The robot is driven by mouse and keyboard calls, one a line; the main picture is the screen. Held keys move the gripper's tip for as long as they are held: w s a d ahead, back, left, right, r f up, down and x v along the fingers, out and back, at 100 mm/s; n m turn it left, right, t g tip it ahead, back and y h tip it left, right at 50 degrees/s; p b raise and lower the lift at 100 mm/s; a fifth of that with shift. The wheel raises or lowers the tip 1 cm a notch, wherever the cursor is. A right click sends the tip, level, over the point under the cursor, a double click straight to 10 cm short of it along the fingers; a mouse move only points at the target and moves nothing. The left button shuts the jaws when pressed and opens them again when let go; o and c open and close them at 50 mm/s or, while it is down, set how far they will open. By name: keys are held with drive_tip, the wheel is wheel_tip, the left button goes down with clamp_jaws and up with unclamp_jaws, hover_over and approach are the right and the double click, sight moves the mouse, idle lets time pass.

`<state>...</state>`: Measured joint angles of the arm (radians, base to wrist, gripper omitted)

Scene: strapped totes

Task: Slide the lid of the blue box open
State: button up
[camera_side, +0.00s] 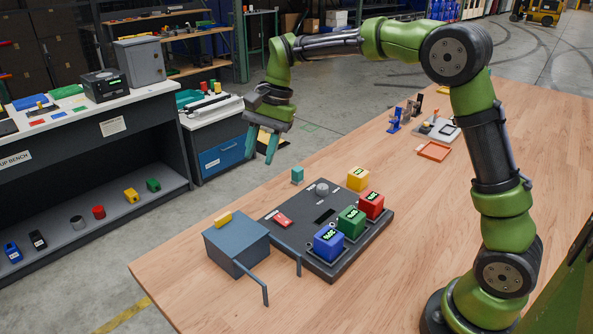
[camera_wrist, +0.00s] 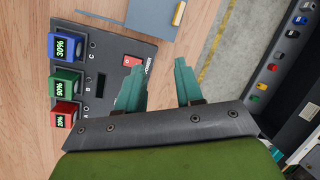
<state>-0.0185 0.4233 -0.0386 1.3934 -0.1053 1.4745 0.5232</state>
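The blue box (camera_side: 235,247) is a slate-blue box at the table's left front corner. Its flat lid (camera_side: 236,232) covers the top and carries a yellow handle block (camera_side: 222,219). In the wrist view the box (camera_wrist: 150,14) is at the top edge, partly cut off, with the yellow handle (camera_wrist: 179,13) at its right. My gripper (camera_side: 260,158) hangs in the air, above and beyond the box, touching nothing. Its teal fingers are apart and empty, as the wrist view (camera_wrist: 157,68) also shows.
Two thin dark rails (camera_side: 266,291) on legs extend from the box. Beside it is a dark panel (camera_side: 292,243) with a red switch (camera_side: 283,220), a grey knob (camera_side: 322,189) and blue, green and red display cubes (camera_side: 351,220). A teal block (camera_side: 297,175) and yellow cube (camera_side: 358,179) stand behind.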

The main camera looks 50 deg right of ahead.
sight(223, 215)
drive_tip(key=w+a+r+m+g+y, duration=0.1)
drive_tip(key=w+a+m, duration=0.25)
drive_tip(key=m, duration=0.25)
drive_tip(key=x, duration=1.5)
drive_tip(key=shift+w+d+f, duration=0.1)
drive_tip(key=shift+w+f, duration=0.05)
drive_tip(key=shift+f, duration=0.15)
clamp_jaws()
idle(0.6)
